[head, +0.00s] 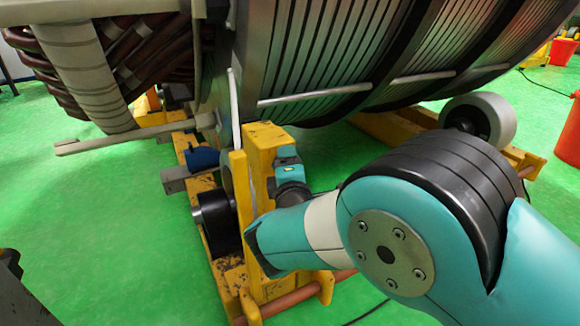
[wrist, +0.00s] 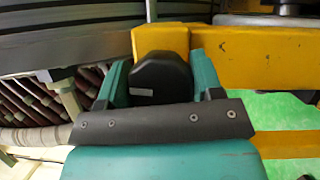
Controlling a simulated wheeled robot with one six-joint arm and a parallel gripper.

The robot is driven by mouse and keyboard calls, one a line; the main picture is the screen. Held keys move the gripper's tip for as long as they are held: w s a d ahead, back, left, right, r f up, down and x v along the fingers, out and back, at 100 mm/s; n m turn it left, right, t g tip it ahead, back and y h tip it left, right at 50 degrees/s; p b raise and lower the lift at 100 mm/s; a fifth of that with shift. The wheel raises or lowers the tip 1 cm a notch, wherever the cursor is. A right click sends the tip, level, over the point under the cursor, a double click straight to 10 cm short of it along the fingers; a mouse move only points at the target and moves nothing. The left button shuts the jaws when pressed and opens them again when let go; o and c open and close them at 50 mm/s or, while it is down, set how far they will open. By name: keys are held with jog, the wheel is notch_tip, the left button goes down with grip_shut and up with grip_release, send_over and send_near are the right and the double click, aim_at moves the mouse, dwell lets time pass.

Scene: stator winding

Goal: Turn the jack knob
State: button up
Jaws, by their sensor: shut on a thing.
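The jack knob is a black rounded block (wrist: 160,78) in the wrist view, in front of a yellow frame. My gripper (wrist: 158,80) has one teal finger on each side of it and is shut on the knob. In the head view my gripper (head: 285,172) is small and reaches the yellow upright post (head: 262,150). The knob itself is hidden there behind the post and my arm.
The large ribbed stator (head: 330,60) hangs over the work area. A black roller (head: 215,222) and a pale roller (head: 480,118) sit on the yellow stand. A grey bar (head: 130,136) sticks out left. Green floor is open at left; a red bin (head: 570,135) stands right.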

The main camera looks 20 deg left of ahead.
jog(key=shift+s+a+n+y, duration=0.15)
jog(key=shift+n+y, duration=0.15)
jog(key=shift+n, duration=0.4)
jog(key=o, duration=0.9)
jog(key=shift+o, duration=0.2)
